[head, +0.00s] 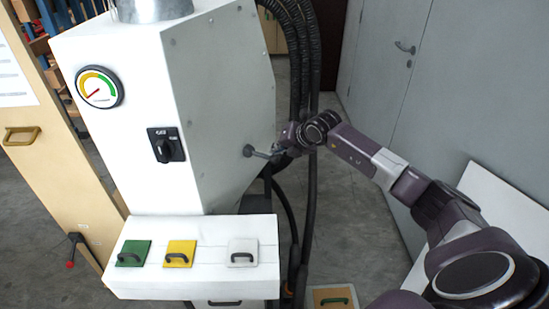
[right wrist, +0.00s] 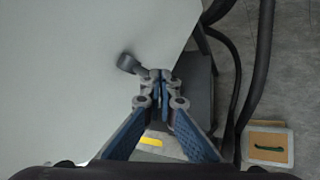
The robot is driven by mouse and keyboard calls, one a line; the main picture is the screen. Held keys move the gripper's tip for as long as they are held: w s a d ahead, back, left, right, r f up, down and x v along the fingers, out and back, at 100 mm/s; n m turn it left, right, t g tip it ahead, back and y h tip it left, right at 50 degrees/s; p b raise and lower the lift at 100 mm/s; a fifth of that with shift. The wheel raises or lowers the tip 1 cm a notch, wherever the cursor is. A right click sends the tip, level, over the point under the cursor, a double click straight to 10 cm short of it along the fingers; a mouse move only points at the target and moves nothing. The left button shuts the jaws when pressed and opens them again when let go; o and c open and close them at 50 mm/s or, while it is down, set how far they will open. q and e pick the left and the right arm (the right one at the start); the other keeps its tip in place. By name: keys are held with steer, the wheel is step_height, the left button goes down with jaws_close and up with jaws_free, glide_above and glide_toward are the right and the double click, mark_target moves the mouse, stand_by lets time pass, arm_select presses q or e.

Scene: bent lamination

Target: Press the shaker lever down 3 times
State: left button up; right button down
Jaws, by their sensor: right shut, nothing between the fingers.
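The shaker lever (head: 258,154) is a dark grey rod with a round hub. It sticks out from the grey side panel of the white machine and points right and slightly down. My right gripper (head: 281,151) is at the lever's free end. In the right wrist view the lever (right wrist: 130,63) runs toward the fingertips of the right gripper (right wrist: 160,77), which are together and hold nothing. The fingers partly hide the lever's outer end, so I cannot tell whether they touch it. My left gripper is not in view.
The machine's front has a round gauge (head: 99,88), a black rotary switch (head: 166,145) and a white ledge (head: 205,284) with green, yellow and white handled lids. Black hoses (head: 306,60) hang behind my right gripper. Grey cabinet doors (head: 440,100) stand at the right.

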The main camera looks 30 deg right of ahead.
mark_target(277, 158)
steer(key=shift+f+b, duration=1.6)
steer(key=shift+f, duration=0.45)
stand_by(1.7)
steer(key=shift+r, duration=0.15)
stand_by(0.4)
steer(key=shift+r+p, duration=1.45)
steer(key=shift+r, duration=0.9)
steer(key=shift+r+p, duration=1.4)
steer(key=shift+r, duration=1.1)
